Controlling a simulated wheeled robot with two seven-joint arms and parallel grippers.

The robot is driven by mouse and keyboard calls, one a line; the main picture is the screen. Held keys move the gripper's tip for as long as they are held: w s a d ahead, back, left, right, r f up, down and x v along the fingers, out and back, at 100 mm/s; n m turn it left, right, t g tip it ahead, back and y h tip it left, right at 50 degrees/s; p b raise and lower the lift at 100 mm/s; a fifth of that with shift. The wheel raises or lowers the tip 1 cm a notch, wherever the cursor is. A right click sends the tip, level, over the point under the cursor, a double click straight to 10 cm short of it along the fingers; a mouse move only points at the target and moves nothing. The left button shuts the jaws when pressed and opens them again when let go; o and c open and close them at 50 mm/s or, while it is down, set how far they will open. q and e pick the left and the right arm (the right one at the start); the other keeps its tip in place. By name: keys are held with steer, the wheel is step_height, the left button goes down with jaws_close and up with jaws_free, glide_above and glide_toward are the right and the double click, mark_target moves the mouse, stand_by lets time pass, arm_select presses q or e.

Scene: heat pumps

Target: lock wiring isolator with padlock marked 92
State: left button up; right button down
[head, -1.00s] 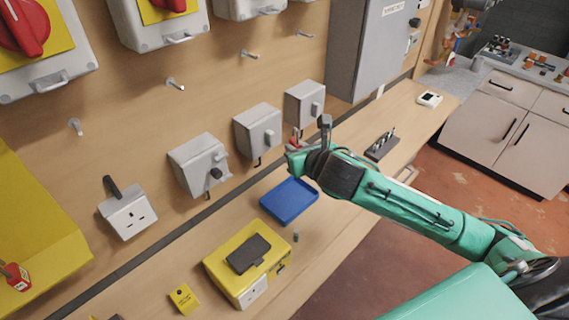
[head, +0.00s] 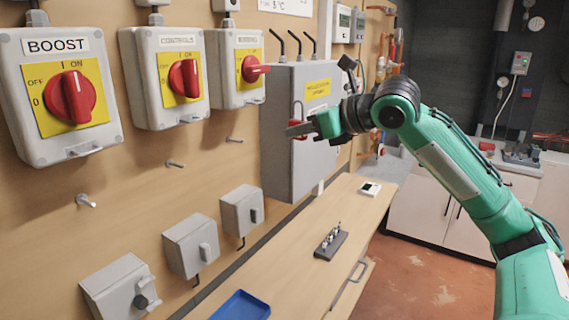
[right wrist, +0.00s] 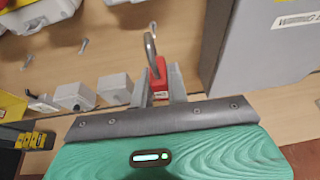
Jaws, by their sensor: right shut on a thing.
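My right gripper (head: 297,130) is shut on a red padlock (head: 299,121), in front of the grey cabinet and below and right of the third isolator. In the right wrist view the padlock (right wrist: 158,80) sits between the fingers (right wrist: 157,85) with its grey shackle pointing up. Its number does not show. The third isolator (head: 228,88), apparently the wiring one, has a label too small to read surely. Its red handle (head: 254,69) lies sideways, and the padlock is apart from it. My left gripper is out of view.
The BOOST isolator (head: 28,130) and CONTROLS isolator (head: 145,98) hang to the left. The grey cabinet (head: 283,165) stands out from the wall close behind my gripper. Pegs and small grey boxes sit below. A blue tray (head: 242,306) lies on the bench.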

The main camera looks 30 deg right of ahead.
steer(key=shift+s+d+r, duration=0.1)
steer(key=shift+s+r, duration=0.6)
steer(key=shift+r, duration=0.35)
steer(key=shift+w+r+y+p, duration=0.1)
steer(key=shift+w+y+p, duration=0.3)
steer(key=shift+p, duration=0.05)
steer(key=w+a+p, duration=0.3)
steer(key=w+p, duration=0.1)
steer(key=w, duration=0.2)
steer(key=shift+w, duration=0.2)
steer(key=shift+f, duration=0.2)
steer(key=shift+r, duration=0.1)
steer(key=shift+p, duration=0.5)
